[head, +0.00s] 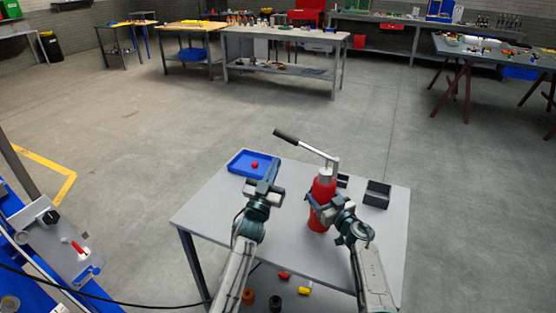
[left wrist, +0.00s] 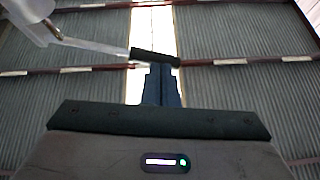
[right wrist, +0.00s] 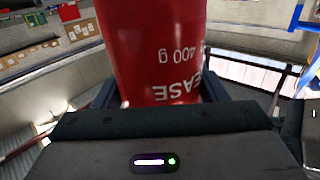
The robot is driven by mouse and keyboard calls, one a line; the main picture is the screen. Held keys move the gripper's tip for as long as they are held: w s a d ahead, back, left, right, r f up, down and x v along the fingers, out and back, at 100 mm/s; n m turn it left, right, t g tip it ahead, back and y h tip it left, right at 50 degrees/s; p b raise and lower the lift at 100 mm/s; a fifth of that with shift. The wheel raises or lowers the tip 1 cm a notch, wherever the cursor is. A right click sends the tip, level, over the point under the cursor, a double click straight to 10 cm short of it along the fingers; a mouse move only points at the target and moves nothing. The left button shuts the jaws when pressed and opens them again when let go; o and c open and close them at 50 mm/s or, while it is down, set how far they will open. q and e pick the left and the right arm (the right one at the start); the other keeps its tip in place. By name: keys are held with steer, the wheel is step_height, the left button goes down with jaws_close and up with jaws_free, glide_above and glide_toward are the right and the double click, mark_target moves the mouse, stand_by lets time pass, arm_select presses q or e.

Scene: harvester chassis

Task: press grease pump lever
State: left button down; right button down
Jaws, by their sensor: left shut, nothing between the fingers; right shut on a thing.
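The grease pump is a red cylinder (head: 322,190) with a metal head, standing upright on the grey table. Its lever (head: 318,153) slants up and left from the head to a black grip (head: 286,136). My right gripper (head: 321,207) is shut around the red body, which fills the right wrist view (right wrist: 155,50) with upside-down white lettering. My left gripper (head: 273,167) is shut and empty, below the grip in the head view. In the left wrist view, the black grip (left wrist: 155,57) crosses at the tips of the closed fingers (left wrist: 160,72); I cannot tell whether they touch.
A blue tray (head: 236,164) with a small red thing (head: 255,165) lies behind my left gripper. A dark open box (head: 377,194) stands right of the pump. The table's front left is clear. Several small parts lie below the table. Workbenches stand far back.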

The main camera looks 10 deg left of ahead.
arm_select(q)
steer(key=v, duration=0.3)
steer(key=d+v, duration=0.1)
steer(key=v, duration=0.1)
steer(key=shift+s+a, duration=0.1)
steer(key=shift+s, duration=0.25)
arm_select(e)
steer(key=shift+c, duration=0.9)
jaws_free()
